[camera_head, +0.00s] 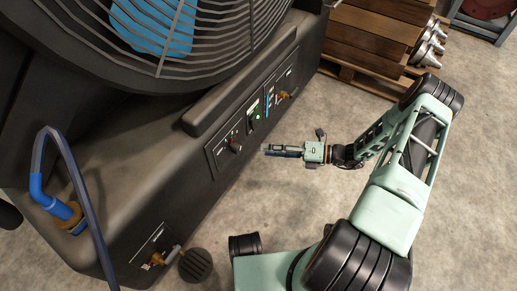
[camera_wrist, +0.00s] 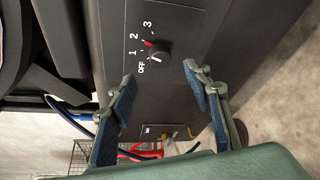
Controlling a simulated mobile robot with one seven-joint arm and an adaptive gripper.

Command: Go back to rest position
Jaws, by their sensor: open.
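My gripper (camera_head: 268,151) is in the middle of the head view, in front of the dark machine's side panel and apart from it. Its two blue-padded fingers are spread wide in the wrist view (camera_wrist: 160,74), with nothing between them. Beyond the fingertips is a black rotary knob (camera_wrist: 159,56) on a dark panel marked OFF, 1, 2, 3. A small red mark shows beside the knob; its exact setting is hard to tell.
The dark machine (camera_head: 120,165) with a wire fan guard (camera_head: 215,45) fills the left. A blue pipe (camera_head: 40,188) rises from it, and a valve (camera_head: 165,257) sits low. A wooden pallet stack (camera_head: 365,40) stands behind. Concrete floor (camera_head: 290,205) is clear around my arm.

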